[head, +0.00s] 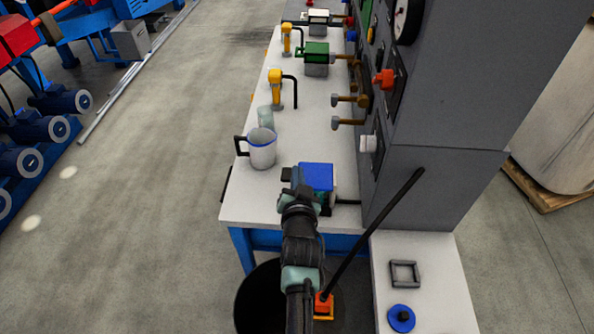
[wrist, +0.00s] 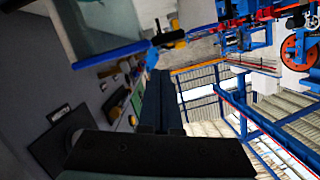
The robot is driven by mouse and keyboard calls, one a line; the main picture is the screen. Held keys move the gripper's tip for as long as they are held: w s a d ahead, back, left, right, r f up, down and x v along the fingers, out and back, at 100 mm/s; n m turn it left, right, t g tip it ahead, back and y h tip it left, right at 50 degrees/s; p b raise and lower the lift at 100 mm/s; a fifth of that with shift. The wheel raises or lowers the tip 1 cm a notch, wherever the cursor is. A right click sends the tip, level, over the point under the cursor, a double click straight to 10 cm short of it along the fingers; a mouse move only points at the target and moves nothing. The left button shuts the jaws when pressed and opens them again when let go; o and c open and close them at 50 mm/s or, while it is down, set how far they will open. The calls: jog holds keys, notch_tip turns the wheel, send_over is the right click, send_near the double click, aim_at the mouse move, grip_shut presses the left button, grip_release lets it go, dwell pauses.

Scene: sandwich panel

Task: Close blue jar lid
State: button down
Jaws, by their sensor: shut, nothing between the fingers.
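A squarish jar with a blue lid (head: 316,176) stands near the front end of the white workbench. A pale side wall of it shows at the right. In the wrist view, a see-through wall with a blue edge (wrist: 108,55) fills the upper left and looks like part of this jar. My gripper (head: 289,176) is just left of the blue lid, and my arm hides the jar's lower front. In the wrist view the dark fingers of my gripper (wrist: 160,78) are together, with nothing between them. I cannot tell whether they touch the lid, or how far it is open.
A clear jug with a blue rim (head: 262,150) stands behind and left of the jar. A grey panel cabinet (head: 437,185) with knobs borders the bench on the right. A blue disc (head: 401,318) and a square frame (head: 404,273) lie on the lower front table.

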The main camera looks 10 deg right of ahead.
jog(key=shift+w+a+f+b, duration=0.1)
jog(key=shift+a+f+b, duration=0.05)
jog(key=shift+f+b, duration=0.35)
jog(key=shift+a+f+b, duration=0.15)
jog(key=shift+f+b, duration=0.1)
jog(key=shift+f, duration=0.3)
